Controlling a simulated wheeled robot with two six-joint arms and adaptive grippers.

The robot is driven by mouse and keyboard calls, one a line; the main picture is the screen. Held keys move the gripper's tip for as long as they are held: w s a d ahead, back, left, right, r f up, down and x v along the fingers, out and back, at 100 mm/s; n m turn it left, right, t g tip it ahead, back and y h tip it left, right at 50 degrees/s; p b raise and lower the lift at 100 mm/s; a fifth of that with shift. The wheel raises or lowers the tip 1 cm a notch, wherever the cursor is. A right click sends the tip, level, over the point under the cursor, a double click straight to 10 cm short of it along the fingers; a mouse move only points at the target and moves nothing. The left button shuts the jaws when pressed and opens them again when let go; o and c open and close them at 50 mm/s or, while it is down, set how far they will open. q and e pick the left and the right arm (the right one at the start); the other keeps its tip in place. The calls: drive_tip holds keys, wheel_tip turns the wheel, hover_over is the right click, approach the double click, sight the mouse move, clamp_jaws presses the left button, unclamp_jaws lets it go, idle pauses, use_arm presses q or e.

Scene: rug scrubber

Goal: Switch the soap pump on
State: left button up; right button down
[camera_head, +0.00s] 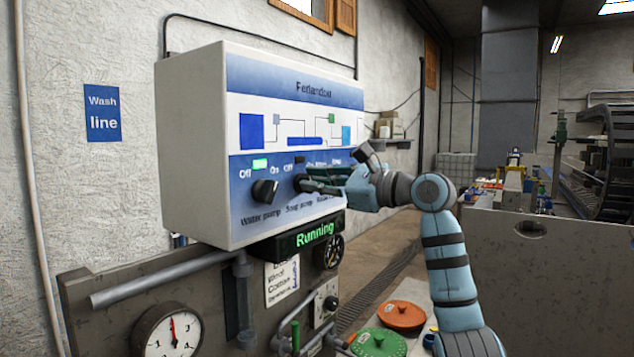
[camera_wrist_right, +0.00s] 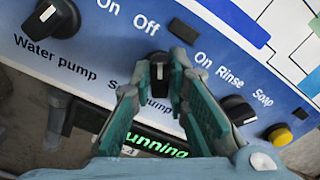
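The soap pump knob (camera_wrist_right: 160,68) is a small dark knob on the control box's blue strip, with Off and On marked above it. Its lamp (camera_wrist_right: 183,28) is dark, also in the head view (camera_head: 300,160). My right gripper (camera_wrist_right: 160,80) is at the knob, its teal fingers on both sides and closed in on it. My left gripper is in neither view.
The water pump knob (camera_head: 265,190) is to the left, under a lit green lamp (camera_head: 260,164). The display (camera_head: 300,238) below reads Running. A gauge (camera_head: 168,332) is lower left.

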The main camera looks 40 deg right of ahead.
idle(0.4)
drive_tip(key=m+p, duration=0.4)
drive_tip(key=m, duration=0.1)
drive_tip(key=shift+w+d+r, duration=0.1)
drive_tip(key=shift+d+r, duration=0.05)
drive_tip(key=shift+d, duration=0.05)
drive_tip(key=shift+d+m+p, duration=0.2)
drive_tip(key=shift+m+p, duration=1.3)
drive_tip(key=shift+m, duration=2)
drive_tip(key=shift+f, duration=0.2)
drive_tip(key=c, duration=1.6)
unclamp_jaws()
drive_tip(key=shift+o, duration=0.2)
drive_tip(key=shift+w, duration=0.1)
